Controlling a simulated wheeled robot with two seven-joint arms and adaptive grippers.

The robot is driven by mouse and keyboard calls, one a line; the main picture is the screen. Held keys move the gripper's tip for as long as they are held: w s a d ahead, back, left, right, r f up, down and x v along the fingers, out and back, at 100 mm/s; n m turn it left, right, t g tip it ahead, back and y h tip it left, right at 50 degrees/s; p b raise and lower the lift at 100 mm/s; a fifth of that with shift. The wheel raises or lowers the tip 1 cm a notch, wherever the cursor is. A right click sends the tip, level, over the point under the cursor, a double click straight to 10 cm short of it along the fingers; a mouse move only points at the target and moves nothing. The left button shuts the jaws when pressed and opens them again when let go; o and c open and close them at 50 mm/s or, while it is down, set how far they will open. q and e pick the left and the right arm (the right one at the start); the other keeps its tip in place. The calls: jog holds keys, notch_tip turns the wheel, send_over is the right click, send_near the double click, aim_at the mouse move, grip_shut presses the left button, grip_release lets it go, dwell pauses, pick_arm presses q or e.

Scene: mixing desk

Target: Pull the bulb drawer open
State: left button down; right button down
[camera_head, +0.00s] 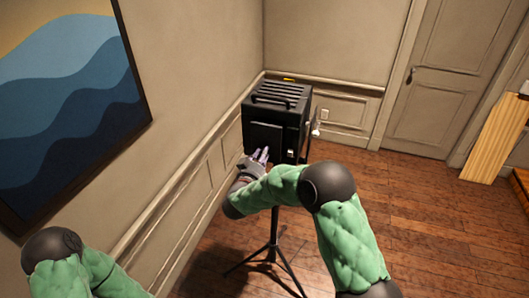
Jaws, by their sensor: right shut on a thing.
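A black box-shaped lamp housing (266,134) with a slatted top and a carrying handle stands on a black tripod (272,250), close to the left wall. My right gripper (263,156) is at the lower front of the housing, shut on what appears to be the bulb drawer there. The drawer's edges and pull are too small and too covered by the gripper to make out, so I cannot tell how far out it is. My left arm shows at the bottom left; its gripper is out of view.
A blue wavy painting (70,85) hangs on the left wall. A grey door (445,75) is at the back right. Wooden boards (495,138) lean at the right edge. The wood floor (430,220) on the right is clear. The tripod legs spread below my right arm.

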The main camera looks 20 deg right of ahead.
jog(key=v, duration=0.8)
jog(key=shift+f+b, duration=0.25)
jog(key=shift+b, duration=0.05)
jog(key=c, duration=1.2)
grip_release()
jog(key=shift+o, duration=1.1)
jog(key=shift+w, duration=0.15)
jog(key=shift+a+r, duration=0.1)
jog(key=shift+r, duration=0.05)
jog(key=v, duration=1.2)
